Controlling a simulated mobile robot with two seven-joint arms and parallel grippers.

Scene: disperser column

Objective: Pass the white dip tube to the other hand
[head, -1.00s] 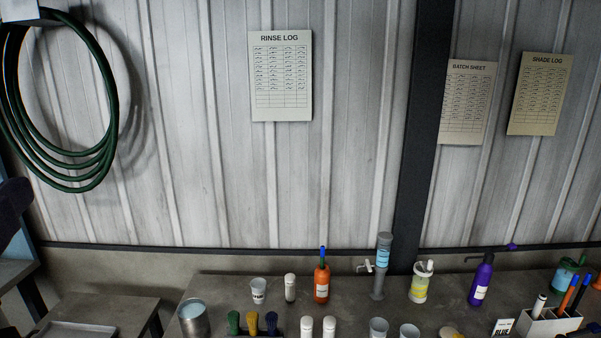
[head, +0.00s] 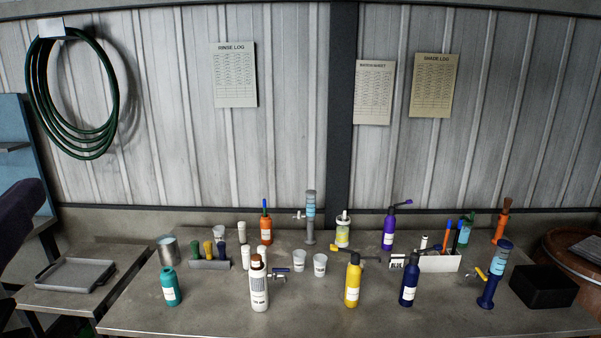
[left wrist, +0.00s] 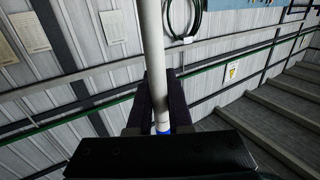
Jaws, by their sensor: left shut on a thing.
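The white dip tube (left wrist: 152,40) shows in the left wrist view as a long pale rod with a blue band near its lower visible end. My left gripper (left wrist: 160,85) has its dark fingers closed around it, and the tube sticks out well beyond the fingertips. The tube's far end is cut off by the top of that view. In the head view neither gripper nor the tube is seen; only a dark part of my arm shows at the left edge. My right gripper is in no view.
The bench (head: 220,317) carries teal (head: 170,287), white (head: 260,287), yellow (head: 353,282) and blue (head: 408,284) bottles, a blue-based column (head: 494,276), a grey column (head: 310,222) and a black box (head: 543,287). A tray (head: 75,274) lies on a side table at left.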

